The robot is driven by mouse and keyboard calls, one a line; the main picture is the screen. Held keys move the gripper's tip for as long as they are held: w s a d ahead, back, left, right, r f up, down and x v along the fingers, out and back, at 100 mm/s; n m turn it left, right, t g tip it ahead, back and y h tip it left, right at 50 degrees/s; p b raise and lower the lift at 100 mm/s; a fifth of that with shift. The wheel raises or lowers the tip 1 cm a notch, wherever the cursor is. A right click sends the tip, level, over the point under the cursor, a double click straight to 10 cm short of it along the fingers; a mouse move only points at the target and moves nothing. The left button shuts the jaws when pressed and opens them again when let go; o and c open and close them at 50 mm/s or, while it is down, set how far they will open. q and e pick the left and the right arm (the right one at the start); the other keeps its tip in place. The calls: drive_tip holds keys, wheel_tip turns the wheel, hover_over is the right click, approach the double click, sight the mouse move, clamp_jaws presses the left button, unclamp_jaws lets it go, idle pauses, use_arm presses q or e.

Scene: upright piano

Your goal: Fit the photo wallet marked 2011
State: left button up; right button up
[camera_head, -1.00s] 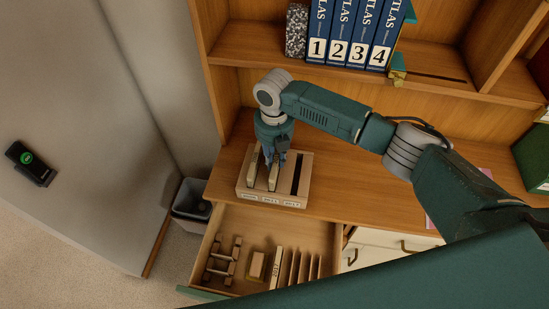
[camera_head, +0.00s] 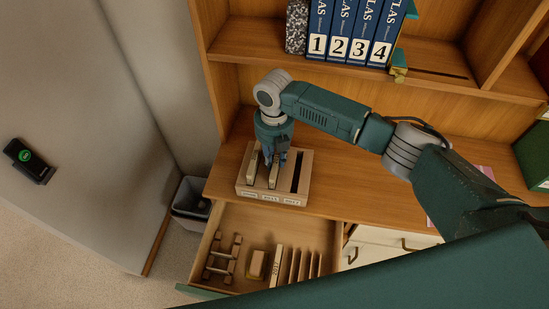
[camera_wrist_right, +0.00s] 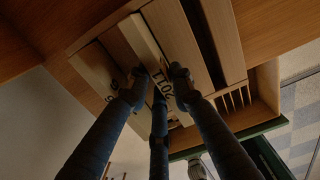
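A pale wooden slotted box (camera_head: 297,199) stands on the desk top, with year labels along its front edge. A pale photo wallet (camera_head: 274,174) stands upright in its middle slot; in the right wrist view the wallet marked 2011 (camera_wrist_right: 143,38) lies between my fingers. My right gripper (camera_head: 275,153) points down over it. Its fingers (camera_wrist_right: 157,88) are close to both sides of the wallet; whether they press on it I cannot tell. Another wallet (camera_head: 252,166) stands in the left slot. The right slot is dark and empty. My left gripper is out of view.
An open drawer (camera_head: 232,219) below the desk holds another marked wallet, a small block, a wooden rack and several upright dividers. Blue atlas volumes (camera_head: 345,28) stand on the shelf above. A grey bin (camera_head: 190,205) is left of the drawer. The desk right of the box is clear.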

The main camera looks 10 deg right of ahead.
drive_tip(key=o, duration=0.3)
wheel_tip(320, 180, up, 12)
idle(0.5)
drive_tip(key=shift+s, duration=0.1)
idle(0.3)
